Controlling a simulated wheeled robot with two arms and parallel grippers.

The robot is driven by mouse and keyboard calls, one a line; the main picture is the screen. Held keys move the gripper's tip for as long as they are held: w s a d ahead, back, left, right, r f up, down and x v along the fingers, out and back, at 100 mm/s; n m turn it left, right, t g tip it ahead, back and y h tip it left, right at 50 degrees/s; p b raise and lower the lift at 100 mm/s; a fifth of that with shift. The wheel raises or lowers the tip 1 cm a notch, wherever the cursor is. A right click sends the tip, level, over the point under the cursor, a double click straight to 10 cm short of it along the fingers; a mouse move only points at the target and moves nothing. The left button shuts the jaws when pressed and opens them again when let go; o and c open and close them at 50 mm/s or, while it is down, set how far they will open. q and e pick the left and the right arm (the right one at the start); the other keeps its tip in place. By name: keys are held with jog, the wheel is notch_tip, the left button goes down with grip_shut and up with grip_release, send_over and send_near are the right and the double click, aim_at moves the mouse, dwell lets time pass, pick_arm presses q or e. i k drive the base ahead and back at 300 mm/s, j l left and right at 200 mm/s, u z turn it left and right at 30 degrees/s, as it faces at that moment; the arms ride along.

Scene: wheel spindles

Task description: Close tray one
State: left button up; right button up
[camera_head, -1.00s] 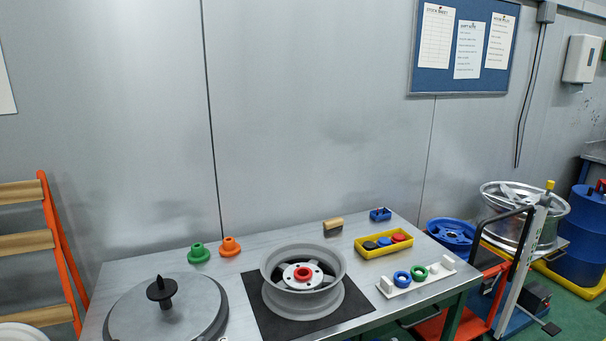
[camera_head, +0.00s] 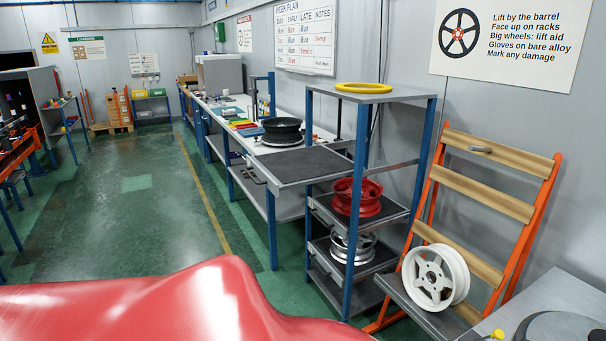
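A steel rack with blue posts (camera_head: 357,190) stands right of the middle. Its uppermost tray (camera_head: 303,164), dark-topped and empty, is pulled far out to the left of the posts. A handle (camera_head: 253,174) shows at that tray's outer left end. A lower tray (camera_head: 388,222) carries a red wheel (camera_head: 357,197) and sits within the posts. Below it another tray (camera_head: 376,262) carries a silver wheel (camera_head: 352,248). No tray number is readable, so I cannot tell from markings which is tray one. Neither gripper is in view.
A yellow ring (camera_head: 364,88) lies on the rack's top. An orange stand (camera_head: 505,210) with a white wheel (camera_head: 435,278) is right of the rack. A long bench (camera_head: 222,110) with a black wheel (camera_head: 283,130) is behind the tray. Green floor (camera_head: 150,210) left of the rack is open.

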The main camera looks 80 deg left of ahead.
aim_at(284, 169)
jog(key=u, duration=2.85)
